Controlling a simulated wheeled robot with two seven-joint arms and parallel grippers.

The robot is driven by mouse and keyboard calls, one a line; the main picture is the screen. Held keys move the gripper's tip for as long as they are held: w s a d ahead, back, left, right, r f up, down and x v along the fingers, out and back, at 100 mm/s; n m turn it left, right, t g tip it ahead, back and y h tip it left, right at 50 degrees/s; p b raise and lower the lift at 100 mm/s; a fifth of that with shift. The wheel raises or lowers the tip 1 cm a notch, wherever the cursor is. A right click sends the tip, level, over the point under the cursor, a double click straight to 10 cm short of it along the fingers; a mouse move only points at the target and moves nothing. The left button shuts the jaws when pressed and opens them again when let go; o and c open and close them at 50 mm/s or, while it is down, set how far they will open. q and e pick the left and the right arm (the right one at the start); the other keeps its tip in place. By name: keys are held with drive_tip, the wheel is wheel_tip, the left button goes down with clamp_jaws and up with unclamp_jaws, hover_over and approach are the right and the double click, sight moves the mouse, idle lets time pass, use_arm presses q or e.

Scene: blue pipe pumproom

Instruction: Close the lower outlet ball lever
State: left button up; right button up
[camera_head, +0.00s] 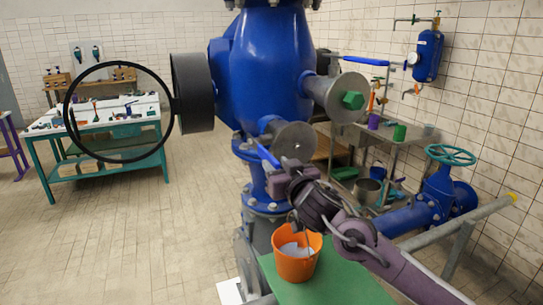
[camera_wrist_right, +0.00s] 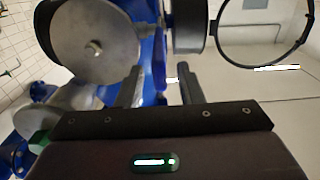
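The lower outlet (camera_head: 295,142) juts from the blue pipe body with a round grey end disc. Its blue ball lever (camera_head: 268,156) slants down to the right on the disc's left side. My right gripper (camera_head: 283,182) is just below the lever's lower end. In the right wrist view, the grey disc (camera_wrist_right: 95,47) is at the upper left. The two fingers of my right gripper (camera_wrist_right: 160,88) stand apart, with blue surfaces showing between and beyond them. I cannot tell whether they touch the lever. My left gripper is not in view.
A large black ring handwheel (camera_head: 70,112) sticks out left. An orange bucket (camera_head: 296,262) stands below on a green surface (camera_head: 340,288). The floor at left is clear.

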sight(272, 156)
drive_tip(key=shift+p+x, duration=0.55)
drive_tip(key=shift+x, duration=1.4)
drive_tip(key=shift+c, duration=0.2)
clamp_jaws()
